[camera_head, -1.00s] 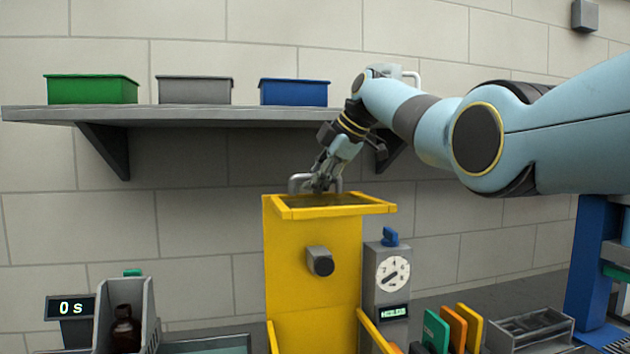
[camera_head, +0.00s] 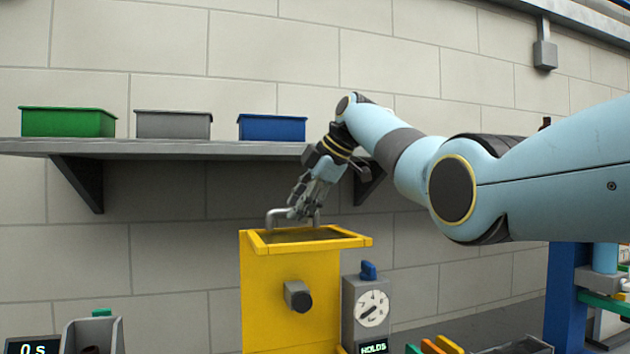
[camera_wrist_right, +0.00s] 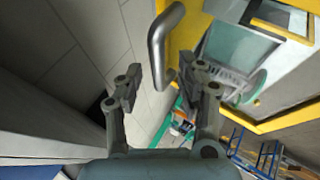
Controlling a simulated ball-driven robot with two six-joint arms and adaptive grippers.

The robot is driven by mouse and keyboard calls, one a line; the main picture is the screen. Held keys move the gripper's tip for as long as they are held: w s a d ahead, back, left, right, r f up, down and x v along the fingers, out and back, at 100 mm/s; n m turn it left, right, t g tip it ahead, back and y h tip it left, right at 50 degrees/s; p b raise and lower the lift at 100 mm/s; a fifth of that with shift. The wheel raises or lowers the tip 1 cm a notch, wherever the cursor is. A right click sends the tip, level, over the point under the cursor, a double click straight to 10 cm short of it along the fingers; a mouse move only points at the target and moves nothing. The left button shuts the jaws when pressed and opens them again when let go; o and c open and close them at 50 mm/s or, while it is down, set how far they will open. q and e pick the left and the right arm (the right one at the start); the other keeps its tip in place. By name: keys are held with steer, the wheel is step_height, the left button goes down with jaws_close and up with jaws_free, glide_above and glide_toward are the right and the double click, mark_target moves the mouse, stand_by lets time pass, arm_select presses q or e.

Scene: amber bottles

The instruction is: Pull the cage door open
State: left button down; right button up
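The yellow cage (camera_head: 262,288) stands upright at the middle of the head view, with a grey knob on its front. A grey bar handle (camera_head: 272,217) shows above its top rim; it also shows in the right wrist view (camera_wrist_right: 157,50) beside yellow framing. My right gripper (camera_head: 303,208) is at the handle's right end. In the right wrist view its fingers (camera_wrist_right: 165,90) are spread, with the handle's near end around the gap and no grip visible. I cannot tell how far the door is open. My left gripper is out of view.
A grey dial box (camera_head: 350,315) stands right of the cage. A shelf (camera_head: 230,150) behind carries a green bin (camera_head: 68,123), a grey bin (camera_head: 173,125) and a blue bin (camera_head: 272,128). A blue post (camera_head: 566,290) stands at the right.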

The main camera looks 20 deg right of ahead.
steer(key=v, duration=0.9)
steer(key=shift+d+r, duration=0.2)
steer(key=shift+r, duration=0.1)
steer(key=shift+s, duration=0.1)
